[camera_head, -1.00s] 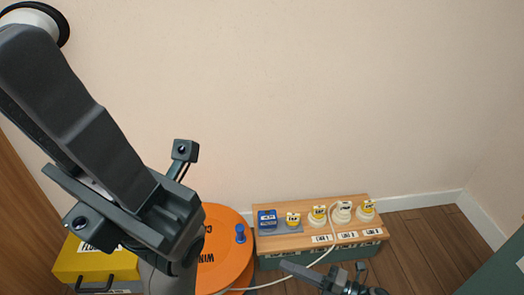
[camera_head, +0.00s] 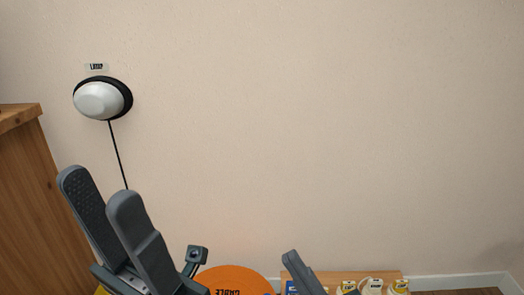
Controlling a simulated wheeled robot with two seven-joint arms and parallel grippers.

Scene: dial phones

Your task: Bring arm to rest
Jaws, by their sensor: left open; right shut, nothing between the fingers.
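My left gripper (camera_head: 97,188) is at the lower left of the head view, with its two dark fingers pointing up and apart. It is open and empty, in front of the wall and below a round white wall fixture. My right gripper (camera_head: 291,256) shows at the bottom centre, its fingers together and pointing up to the left. It is shut with nothing seen in it. The rest of both arms is mostly cut off by the lower edge.
The white fixture (camera_head: 98,100) has a black rim and a dark cord. A wooden cabinet (camera_head: 35,210) stands at the left edge. An orange disc (camera_head: 232,277) and a wooden board (camera_head: 330,275) with several labelled pieces show at the bottom. The wall between is bare.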

